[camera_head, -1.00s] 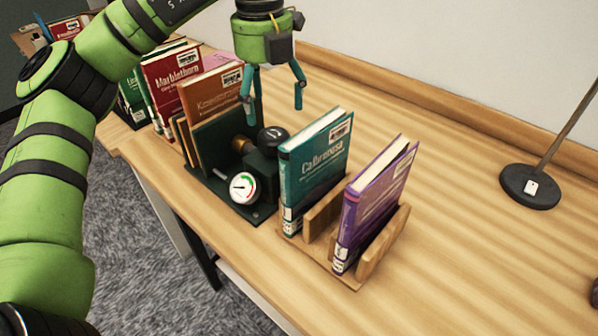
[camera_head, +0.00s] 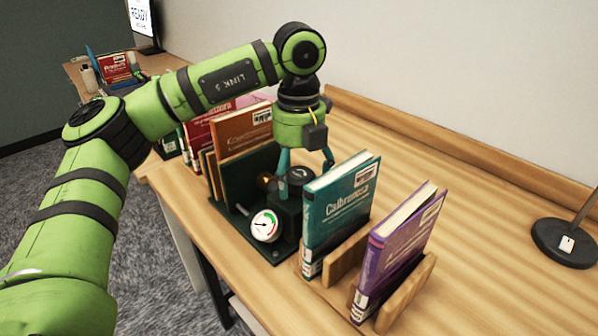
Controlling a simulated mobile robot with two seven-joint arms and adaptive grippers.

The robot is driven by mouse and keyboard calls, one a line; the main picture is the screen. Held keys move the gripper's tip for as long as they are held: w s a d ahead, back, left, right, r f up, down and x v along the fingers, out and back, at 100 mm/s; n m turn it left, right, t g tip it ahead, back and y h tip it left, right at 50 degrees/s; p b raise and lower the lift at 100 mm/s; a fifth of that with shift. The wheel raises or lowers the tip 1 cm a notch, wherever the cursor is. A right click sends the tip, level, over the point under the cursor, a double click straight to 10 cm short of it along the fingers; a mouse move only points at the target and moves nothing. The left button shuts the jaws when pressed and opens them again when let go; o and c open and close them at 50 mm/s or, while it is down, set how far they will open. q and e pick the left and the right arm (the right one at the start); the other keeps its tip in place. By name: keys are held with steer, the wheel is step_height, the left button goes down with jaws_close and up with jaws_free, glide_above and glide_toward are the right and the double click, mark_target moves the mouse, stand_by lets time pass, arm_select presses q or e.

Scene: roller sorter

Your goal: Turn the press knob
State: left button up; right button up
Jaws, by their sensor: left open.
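The press (camera_head: 274,254) is a dark green device on the wooden table, with a round white gauge (camera_head: 265,226) on its front. Its black round press knob (camera_head: 299,174) sits on top of a dark block. My left gripper (camera_head: 306,178) points down over the knob with its teal fingers spread open. One finger shows at the knob's left side and the other at its right; I cannot tell whether they touch it. The teal book partly hides the right side of the press. My right gripper is not in view.
A teal book (camera_head: 338,212) stands close to the right of the press, beside a purple book (camera_head: 397,252) in a wooden rack (camera_head: 409,293). An orange book (camera_head: 243,133) and several others stand behind on the left. The table's right side is mostly clear, with a black lamp base (camera_head: 564,243).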

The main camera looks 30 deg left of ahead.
arm_select(q)
steer(key=c, duration=1.2)
steer(key=shift+o, duration=0.2)
steer(key=shift+m, duration=0.4)
